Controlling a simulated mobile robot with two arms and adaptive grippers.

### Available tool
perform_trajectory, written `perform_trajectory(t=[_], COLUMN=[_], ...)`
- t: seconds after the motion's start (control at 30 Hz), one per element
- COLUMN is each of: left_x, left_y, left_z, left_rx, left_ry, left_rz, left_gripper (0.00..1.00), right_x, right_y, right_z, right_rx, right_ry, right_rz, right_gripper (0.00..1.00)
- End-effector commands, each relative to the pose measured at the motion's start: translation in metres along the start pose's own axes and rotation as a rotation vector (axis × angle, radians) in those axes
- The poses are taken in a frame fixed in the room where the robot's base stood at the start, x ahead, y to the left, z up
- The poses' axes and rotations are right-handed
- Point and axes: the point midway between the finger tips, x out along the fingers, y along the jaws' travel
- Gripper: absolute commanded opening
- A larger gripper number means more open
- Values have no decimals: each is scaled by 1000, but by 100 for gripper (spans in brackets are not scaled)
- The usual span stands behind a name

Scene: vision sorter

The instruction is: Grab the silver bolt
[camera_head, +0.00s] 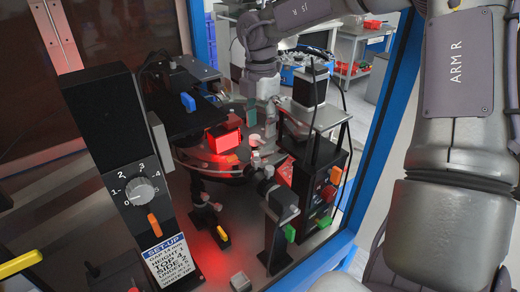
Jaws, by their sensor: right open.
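My right arm reaches in from the upper right, and my right gripper (262,92) hangs open above the back of the round sorter table (190,158). A small pale piece (254,140) stands near the table's right side, below the gripper and apart from it. It is too small to tell whether this is the silver bolt. I cannot make out a bolt clearly anywhere else. My left gripper is not in view.
A red-lit box (223,138) stands on the table. A black post with a dial (146,190) is at the left. A camera stand (311,90) and a button box (325,190) are close on the right. A blue frame (372,150) edges the opening.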

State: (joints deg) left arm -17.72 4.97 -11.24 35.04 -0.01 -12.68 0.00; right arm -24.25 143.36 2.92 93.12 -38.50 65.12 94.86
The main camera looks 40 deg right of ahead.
Motion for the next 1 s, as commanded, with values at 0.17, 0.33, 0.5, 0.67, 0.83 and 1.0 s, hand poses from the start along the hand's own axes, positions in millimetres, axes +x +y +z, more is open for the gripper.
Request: perform_trajectory(t=[0.17,0.33,0.5,0.67,0.83,1.0], left_x=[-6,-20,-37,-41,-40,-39], left_y=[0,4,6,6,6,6], left_z=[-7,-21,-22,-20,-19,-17], left_rx=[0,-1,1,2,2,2], left_ry=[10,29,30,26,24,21], left_rz=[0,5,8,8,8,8], left_gripper=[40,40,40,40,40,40], right_x=[18,29,56,70,72,72], right_y=[0,-2,-3,-2,-2,-2], right_z=[0,-2,-6,-6,-6,-6], right_rx=[1,0,1,0,0,1], right_ry=[0,1,2,1,0,0], right_rz=[-1,-4,-5,0,2,2], right_gripper=[55,55,55,55,55,35])
